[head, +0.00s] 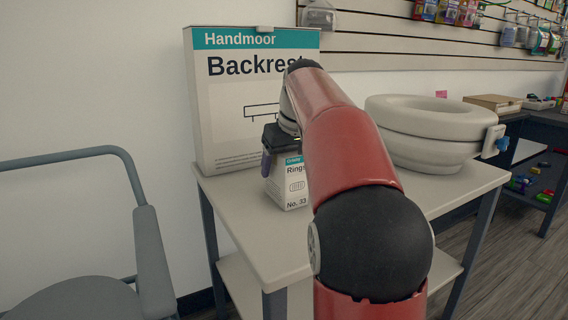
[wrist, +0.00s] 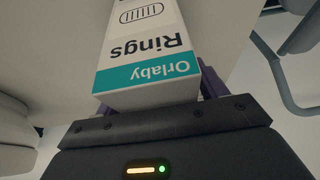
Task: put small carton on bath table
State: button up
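The small carton (head: 291,187) is white with a teal band and reads "Orlaby Rings". It stands upright at the front part of the light-topped table (head: 262,236), which also bears a raised toilet seat. I cannot tell whether its base touches the top. In the wrist view the carton (wrist: 146,50) fills the space between my purple fingers. My gripper (head: 274,160) reaches down over the carton from above, one finger along its left side. It looks shut on the carton. The other finger is hidden in the head view by my arm.
A big "Handmoor Backrest" box (head: 222,112) stands behind the carton at left. The white raised toilet seat (head: 425,135) fills the table's right side. A grey armchair (head: 150,250) is at left. A dark shelf unit (head: 540,130) stands at far right.

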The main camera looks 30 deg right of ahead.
jog(key=shift+o, duration=0.3)
jog(key=p+v, duration=0.3)
jog(key=v, duration=0.9)
jog(key=shift+r+p, duration=0.2)
jog(key=shift+p, duration=0.2)
